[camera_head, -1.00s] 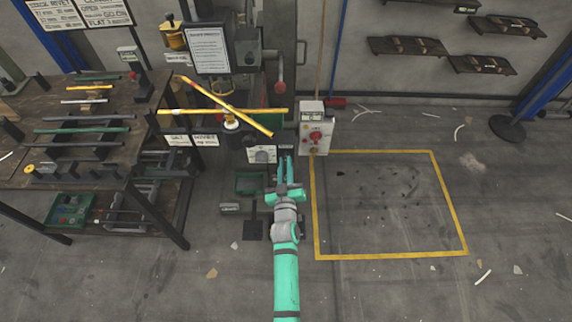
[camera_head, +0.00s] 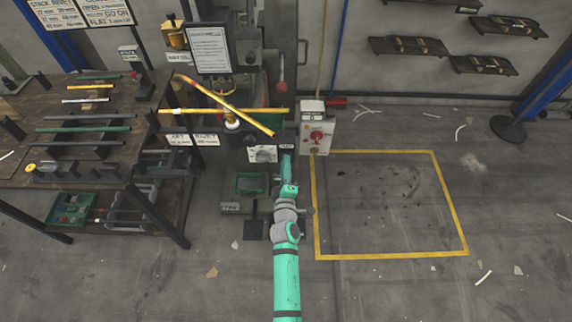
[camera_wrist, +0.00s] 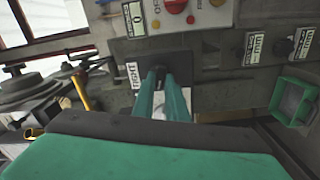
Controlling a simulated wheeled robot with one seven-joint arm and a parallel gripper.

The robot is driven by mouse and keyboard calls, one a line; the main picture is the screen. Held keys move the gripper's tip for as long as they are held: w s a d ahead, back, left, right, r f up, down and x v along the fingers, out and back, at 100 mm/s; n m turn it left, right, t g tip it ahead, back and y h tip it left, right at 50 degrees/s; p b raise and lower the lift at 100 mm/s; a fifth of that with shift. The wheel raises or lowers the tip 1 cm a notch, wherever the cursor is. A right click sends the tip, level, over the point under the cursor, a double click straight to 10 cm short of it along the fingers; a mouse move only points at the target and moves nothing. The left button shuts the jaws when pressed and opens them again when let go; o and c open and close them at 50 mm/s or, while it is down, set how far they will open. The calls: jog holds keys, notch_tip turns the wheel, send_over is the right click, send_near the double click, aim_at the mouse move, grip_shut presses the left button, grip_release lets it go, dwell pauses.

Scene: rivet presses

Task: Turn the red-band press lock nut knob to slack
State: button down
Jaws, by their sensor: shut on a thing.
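My gripper (camera_head: 288,160) reaches the lower front of the press (camera_head: 302,55), just under a small label (camera_head: 287,147). In the wrist view, my green fingers (camera_wrist: 164,78) point away from me and their dark tips close on something small at a dark plate (camera_wrist: 182,60). The tips hide most of it; it sits where the lock nut knob would be, but its pointer cannot be seen. A white label (camera_wrist: 133,75) stands left of the tips, its text sideways. I cannot make out a red band on the press.
A control box with a red button (camera_head: 317,135) stands right of my gripper. A white dial plate (camera_head: 263,154) and yellow bars (camera_head: 225,108) are to its left. A green tray (camera_head: 250,184) lies below left.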

jog(key=shift+f+n, duration=0.1)
jog(key=shift+n, duration=1.4)
jog(key=c, duration=1.8)
grip_release()
jog(key=shift+o, duration=0.2)
jog(key=shift+s, duration=0.1)
jog(key=s, duration=1)
jog(key=shift+s, duration=0.3)
